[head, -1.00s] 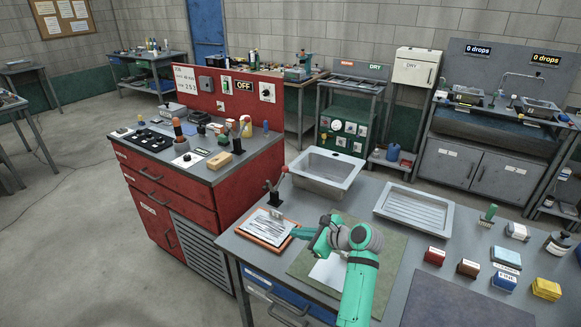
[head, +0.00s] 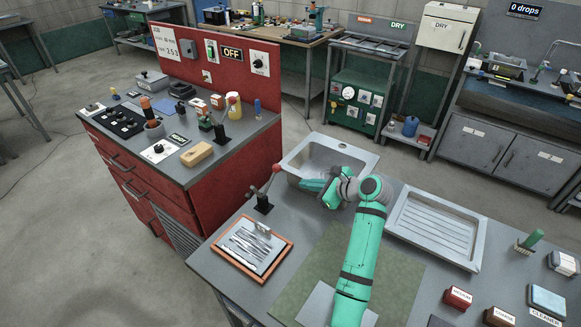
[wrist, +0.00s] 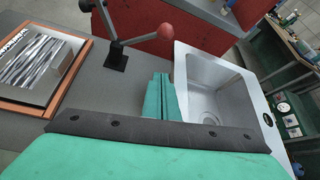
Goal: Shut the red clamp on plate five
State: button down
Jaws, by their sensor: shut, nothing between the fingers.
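A toggle clamp (head: 263,203) with a black base and a red-tipped lever stands at the back left of the near table. Its lever leans up and right in the head view; its red ball (wrist: 166,32) shows clearly in the wrist view. A wood-framed plate (head: 281,262) with a streaky grey picture lies in front of it; no number is readable. I cannot tell whether the clamp presses on the plate. My gripper (head: 312,185) is shut and empty, right of the clamp, by the sink's left edge. Its closed fingers (wrist: 159,92) point toward the clamp side, apart from the lever.
A grey sink (head: 325,150) is just beyond my gripper. A ribbed drain tray (head: 437,225) lies to the right, a green mat (head: 400,282) in front. Another red-tipped clamp (head: 220,130) stands on the red bench. Blocks (head: 458,298) sit front right.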

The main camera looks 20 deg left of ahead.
jog(key=x, duration=1)
jog(key=shift+a, duration=0.1)
jog(key=r, duration=0.2)
jog(key=a+r, duration=0.1)
jog(key=shift+s+r, duration=0.25)
jog(key=shift+r, duration=0.15)
jog(key=shift+d, duration=0.1)
